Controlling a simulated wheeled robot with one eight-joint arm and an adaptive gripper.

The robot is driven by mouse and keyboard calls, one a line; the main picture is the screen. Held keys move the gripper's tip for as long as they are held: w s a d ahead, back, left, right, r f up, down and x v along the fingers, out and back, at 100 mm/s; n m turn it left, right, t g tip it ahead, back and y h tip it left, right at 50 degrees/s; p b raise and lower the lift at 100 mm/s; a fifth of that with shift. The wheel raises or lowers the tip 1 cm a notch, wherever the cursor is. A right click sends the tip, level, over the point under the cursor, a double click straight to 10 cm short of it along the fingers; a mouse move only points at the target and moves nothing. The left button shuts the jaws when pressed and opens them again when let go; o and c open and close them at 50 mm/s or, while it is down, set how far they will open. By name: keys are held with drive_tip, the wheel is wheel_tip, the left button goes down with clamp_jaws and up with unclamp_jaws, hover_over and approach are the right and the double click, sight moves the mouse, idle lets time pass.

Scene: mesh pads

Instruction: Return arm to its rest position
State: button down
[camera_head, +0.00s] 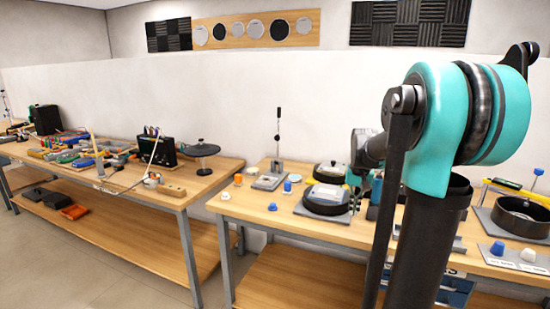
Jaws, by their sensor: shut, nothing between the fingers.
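My arm stands large at the right of the head view, with a teal joint and thick dark links. Its far end reaches behind the near link, over the right workbench (250,212). My gripper (356,199) shows small there, pointing down, shut and empty. It is beside the right edge of a round dark mesh-pad device (325,199); whether it touches cannot be told. Part of the wrist is hidden by my near link.
A lever press (270,180) and small blue and orange pieces stand on the right bench. A black ring-shaped pan (521,217) sits at far right. A cluttered left bench (130,200) stands across a narrow gap. Floor is clear at lower left.

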drive_tip(key=s+a+f+n+t, duration=0.1)
drive_tip(key=s+a+f, duration=0.3)
drive_tip(key=s+f, duration=0.3)
drive_tip(key=s+a+f+n+t, duration=0.2)
drive_tip(key=s+a+f, duration=0.2)
drive_tip(key=s, duration=1)
wheel_tip(320, 180, down, 3)
drive_tip(key=shift+s+f+n, duration=0.2)
drive_tip(key=shift+s+n, duration=0.05)
drive_tip(key=shift+n, duration=0.05)
